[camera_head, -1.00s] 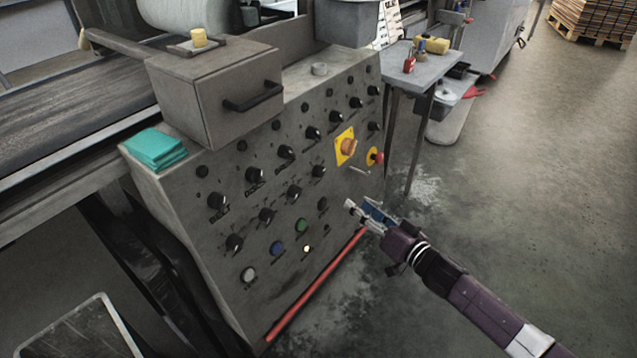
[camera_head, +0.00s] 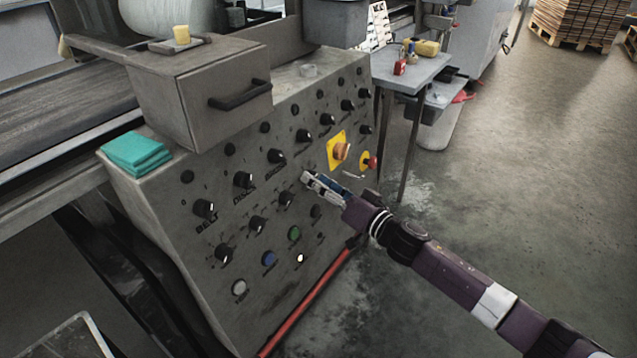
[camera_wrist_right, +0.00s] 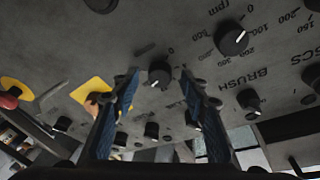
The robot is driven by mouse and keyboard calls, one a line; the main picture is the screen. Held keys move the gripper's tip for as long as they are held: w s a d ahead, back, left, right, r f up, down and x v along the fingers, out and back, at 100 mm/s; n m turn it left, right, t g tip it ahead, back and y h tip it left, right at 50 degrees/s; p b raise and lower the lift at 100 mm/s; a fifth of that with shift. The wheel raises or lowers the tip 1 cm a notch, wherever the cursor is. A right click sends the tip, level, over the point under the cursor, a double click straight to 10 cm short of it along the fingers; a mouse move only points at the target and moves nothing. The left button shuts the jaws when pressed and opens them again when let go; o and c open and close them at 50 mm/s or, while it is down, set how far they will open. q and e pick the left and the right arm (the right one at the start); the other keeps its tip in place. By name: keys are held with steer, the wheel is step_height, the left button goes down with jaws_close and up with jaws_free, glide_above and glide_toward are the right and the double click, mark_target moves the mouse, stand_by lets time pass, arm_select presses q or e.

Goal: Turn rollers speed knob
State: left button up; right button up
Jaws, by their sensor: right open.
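The grey sloped control panel (camera_head: 180,255) carries rows of black knobs with white pointers. No label that I can read says rollers; BELT, DISCS and BRUSH are legible. My right gripper (camera_head: 307,179) is open and empty in front of the panel's middle, near a lower-row knob (camera_head: 286,200). In the right wrist view its fingers (camera_wrist_right: 158,80) stand apart, and a black knob (camera_wrist_right: 160,70) shows between and beyond the fingertips. I cannot tell whether they touch it. Another knob (camera_wrist_right: 231,38) sits to the right. My left gripper is not in view.
An orange knob on a yellow plate (camera_head: 338,151) and a red button (camera_head: 370,161) are right of my gripper. A grey box with a handle (camera_head: 185,95) and a teal cloth (camera_head: 136,151) sit on top. Open floor (camera_head: 520,190) lies to the right.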

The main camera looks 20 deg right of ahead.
steer(key=shift+w+a, duration=0.15)
steer(key=shift+w, duration=0.1)
steer(key=shift+c, duration=0.7)
jaws_close()
